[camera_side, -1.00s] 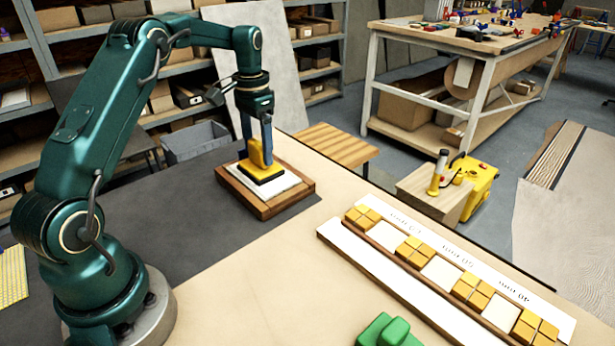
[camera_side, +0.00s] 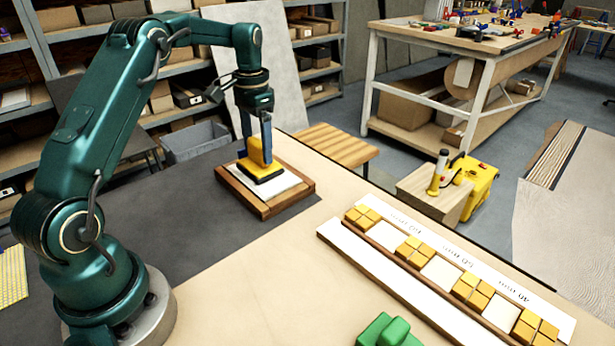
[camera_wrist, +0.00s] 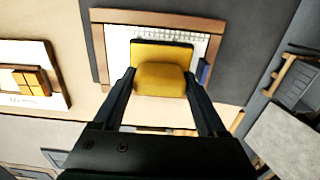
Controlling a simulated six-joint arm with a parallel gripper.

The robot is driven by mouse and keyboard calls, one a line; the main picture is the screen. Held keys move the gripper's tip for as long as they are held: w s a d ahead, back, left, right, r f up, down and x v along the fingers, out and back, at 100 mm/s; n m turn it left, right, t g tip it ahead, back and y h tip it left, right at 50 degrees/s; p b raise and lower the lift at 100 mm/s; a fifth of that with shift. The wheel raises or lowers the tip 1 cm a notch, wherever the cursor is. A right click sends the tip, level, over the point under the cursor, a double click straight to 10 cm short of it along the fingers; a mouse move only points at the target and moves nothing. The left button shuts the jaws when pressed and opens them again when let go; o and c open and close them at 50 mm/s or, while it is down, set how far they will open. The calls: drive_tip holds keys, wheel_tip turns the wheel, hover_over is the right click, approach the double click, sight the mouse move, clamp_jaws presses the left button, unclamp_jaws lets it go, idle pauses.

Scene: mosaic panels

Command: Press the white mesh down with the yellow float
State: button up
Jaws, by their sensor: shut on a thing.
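The yellow float (camera_side: 259,156) has a dark base plate and rests flat over the white mesh (camera_side: 288,182), or just above it; I cannot tell if they touch. The mesh lies on a square wood-edged panel (camera_side: 263,208) on the table. My gripper (camera_side: 256,142) points down from above and is shut on the float's yellow handle. In the wrist view, the fingers flank the yellow float (camera_wrist: 160,80), and the gridded white mesh (camera_wrist: 119,38) shows around it. The float hides the middle of the mesh.
A dark mat (camera_side: 165,222) lies under the panel. To the right are a white strip with yellow tile groups (camera_side: 415,251) and a green object (camera_side: 388,331). A small blue piece (camera_wrist: 204,72) shows beside the float. The beige table between is clear.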

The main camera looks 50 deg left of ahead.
drive_tip(key=shift+r, duration=3.25)
drive_tip(key=shift+w, duration=0.15)
